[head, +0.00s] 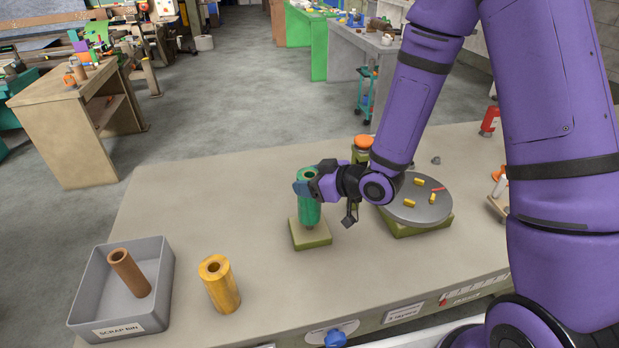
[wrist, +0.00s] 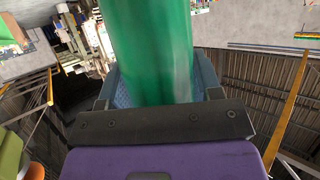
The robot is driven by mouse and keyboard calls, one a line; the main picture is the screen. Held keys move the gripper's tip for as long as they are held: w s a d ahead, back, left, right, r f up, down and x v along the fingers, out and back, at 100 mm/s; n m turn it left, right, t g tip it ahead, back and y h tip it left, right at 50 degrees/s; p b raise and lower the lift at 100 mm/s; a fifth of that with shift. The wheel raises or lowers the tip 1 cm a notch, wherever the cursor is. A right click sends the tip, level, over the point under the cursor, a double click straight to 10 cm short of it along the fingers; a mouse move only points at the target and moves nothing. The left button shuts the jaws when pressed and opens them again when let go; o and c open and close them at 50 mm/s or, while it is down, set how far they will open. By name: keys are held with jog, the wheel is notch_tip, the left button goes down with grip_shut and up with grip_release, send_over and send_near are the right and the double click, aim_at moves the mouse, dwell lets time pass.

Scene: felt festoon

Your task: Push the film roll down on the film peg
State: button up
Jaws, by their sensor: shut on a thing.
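A green film roll (head: 309,209) stands upright over an olive square base (head: 311,234) on the bench. My gripper (head: 306,186) is shut on the upper part of the roll, coming from the right. A narrow darker piece shows between the roll's lower end and the base; I take it for the film peg (head: 310,227). The roll's bottom is a little above the base plate. How far the peg reaches inside the roll is hidden. In the wrist view the green roll (wrist: 155,50) fills the space between the blue finger pads.
A grey scrap bin (head: 90,283) with a brown tube (head: 130,272) inside stands at the left. A yellow roll (head: 220,284) stands beside it. A round grey turntable (head: 420,207) with small yellow pieces lies right of the roll. An orange-topped object (head: 364,143) stands behind my wrist.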

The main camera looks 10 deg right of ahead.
jog(key=shift+f, duration=1.85)
jog(key=o, duration=1.4)
